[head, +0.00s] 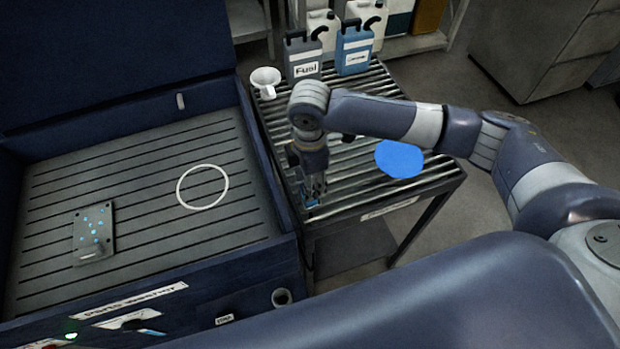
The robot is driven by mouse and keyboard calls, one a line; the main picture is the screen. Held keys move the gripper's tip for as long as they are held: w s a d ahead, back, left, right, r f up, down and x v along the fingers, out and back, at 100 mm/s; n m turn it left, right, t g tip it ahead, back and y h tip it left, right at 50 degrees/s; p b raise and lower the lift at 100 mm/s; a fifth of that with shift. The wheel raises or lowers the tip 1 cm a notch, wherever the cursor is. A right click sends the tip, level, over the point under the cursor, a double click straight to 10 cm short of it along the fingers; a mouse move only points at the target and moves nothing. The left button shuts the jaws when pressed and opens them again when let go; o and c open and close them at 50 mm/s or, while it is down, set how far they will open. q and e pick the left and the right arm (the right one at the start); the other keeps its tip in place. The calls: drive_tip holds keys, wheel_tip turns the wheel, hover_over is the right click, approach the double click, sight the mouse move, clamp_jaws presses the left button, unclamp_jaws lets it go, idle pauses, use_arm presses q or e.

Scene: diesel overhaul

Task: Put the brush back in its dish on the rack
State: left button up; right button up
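My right gripper (314,188) points down over the front left part of the slatted rack (340,205). A small blue thing (309,202) shows at its fingertips. I cannot tell whether this is the brush, the dish or part of something else, or whether the fingers hold it. A flat round blue disc (400,158) lies on the rack to the right of the gripper. No brush or dish can be made out for certain. My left gripper is not in view.
A dark blue parts washer (125,283) stands left, with a white ring (203,187) and a grey plate (93,233) on its ribbed surface. A fuel can (303,58), a blue can (354,50) and a white funnel (265,80) stand at the rack's back.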

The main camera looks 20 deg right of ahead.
wheel_tip(320, 180, up, 12)
drive_tip(key=b, duration=0.2)
drive_tip(key=shift+r+b, duration=0.2)
drive_tip(key=shift+b, duration=0.2)
